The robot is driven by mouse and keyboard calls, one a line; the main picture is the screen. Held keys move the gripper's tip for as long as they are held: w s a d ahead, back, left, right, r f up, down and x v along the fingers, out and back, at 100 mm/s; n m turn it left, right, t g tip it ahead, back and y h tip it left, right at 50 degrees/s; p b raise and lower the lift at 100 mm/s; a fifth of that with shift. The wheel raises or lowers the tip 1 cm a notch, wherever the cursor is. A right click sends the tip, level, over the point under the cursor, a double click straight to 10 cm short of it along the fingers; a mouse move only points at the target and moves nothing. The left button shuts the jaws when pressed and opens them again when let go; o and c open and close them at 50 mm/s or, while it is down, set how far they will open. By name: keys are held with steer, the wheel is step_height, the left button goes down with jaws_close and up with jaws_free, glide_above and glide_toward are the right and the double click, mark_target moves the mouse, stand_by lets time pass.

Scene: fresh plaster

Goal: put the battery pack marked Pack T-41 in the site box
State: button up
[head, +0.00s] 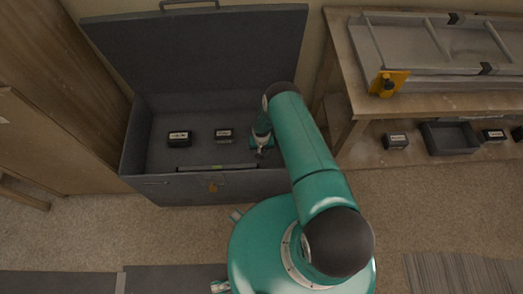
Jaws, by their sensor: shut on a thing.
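The site box (152,188) is a dark grey metal chest at left centre, with its lid (205,50) standing open against the wall. Two dark battery packs with pale labels lie apart on its floor: a left one (179,138) and a middle one (223,135). Their lettering is too small to read, so I cannot tell which is Pack T-41. My gripper (262,153) is at the right part of the box opening, to the right of the middle pack. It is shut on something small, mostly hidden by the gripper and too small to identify.
A thin grey bar (217,168) runs along the box's front inside. At right stands a wooden bench (343,85) with a grey frame and a yellow tool (388,83). Its lower shelf holds a pack (396,141), a dark tray (449,138) and another pack (493,135).

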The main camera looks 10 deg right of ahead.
steer(key=shift+f, duration=0.2)
steer(key=o, duration=1.3)
